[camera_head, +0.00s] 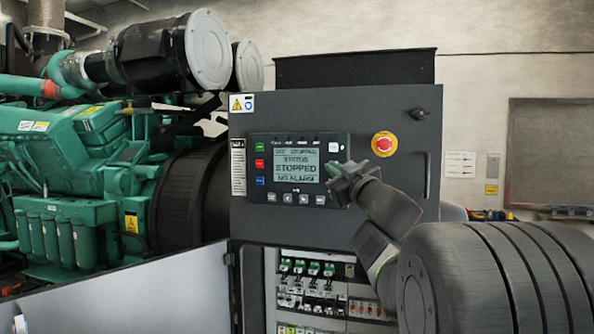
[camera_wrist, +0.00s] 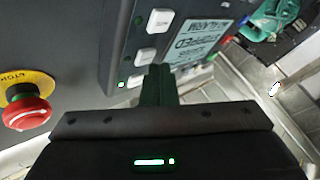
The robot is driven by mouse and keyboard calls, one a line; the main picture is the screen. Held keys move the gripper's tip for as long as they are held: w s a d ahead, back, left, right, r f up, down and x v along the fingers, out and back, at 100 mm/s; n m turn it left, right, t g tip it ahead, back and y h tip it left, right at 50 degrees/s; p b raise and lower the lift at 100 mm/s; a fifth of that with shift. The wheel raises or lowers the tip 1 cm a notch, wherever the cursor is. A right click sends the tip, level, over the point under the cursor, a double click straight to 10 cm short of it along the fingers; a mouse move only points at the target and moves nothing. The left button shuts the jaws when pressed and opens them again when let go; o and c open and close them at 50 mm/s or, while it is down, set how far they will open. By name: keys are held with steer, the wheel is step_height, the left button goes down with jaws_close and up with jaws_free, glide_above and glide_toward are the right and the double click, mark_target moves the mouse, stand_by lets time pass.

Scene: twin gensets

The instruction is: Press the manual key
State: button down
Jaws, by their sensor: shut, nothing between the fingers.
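The genset controller (camera_head: 243,200) is mounted on the grey cabinet door, and its screen (camera_head: 297,165) reads STOPPED and NO ALARM. Coloured keys, including a blue key (camera_head: 260,181), line its left side. A white key (camera_head: 333,147) shows at its upper right. Key labels are too small to read, so I cannot tell which is the manual key. My gripper (camera_head: 332,170) is shut and empty in front of the controller's right edge, hiding part of it. In the wrist view its fingertips (camera_wrist: 158,72) are beside white keys (camera_wrist: 145,55); I cannot tell whether they touch.
A red emergency stop button (camera_head: 384,144) sits to the right of the controller, and it shows at left in the wrist view (camera_wrist: 27,112). Below, an open compartment holds breakers (camera_head: 310,298), with a grey door (camera_head: 130,292) swung out. A green genset (camera_head: 70,160) stands at left.

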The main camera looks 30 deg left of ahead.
steer(key=shift+w+a, duration=0.1)
steer(key=shift+w, duration=0.35)
stand_by(0.4)
steer(key=shift+s, duration=0.1)
steer(key=shift+s+d, duration=0.2)
steer(key=shift+s, duration=0.6)
steer(key=s, duration=0.3)
steer(key=s+d, duration=0.1)
steer(key=s, duration=0.1)
steer(key=shift+s+d+b, duration=0.2)
steer(key=shift+s+b, duration=0.2)
stand_by(0.3)
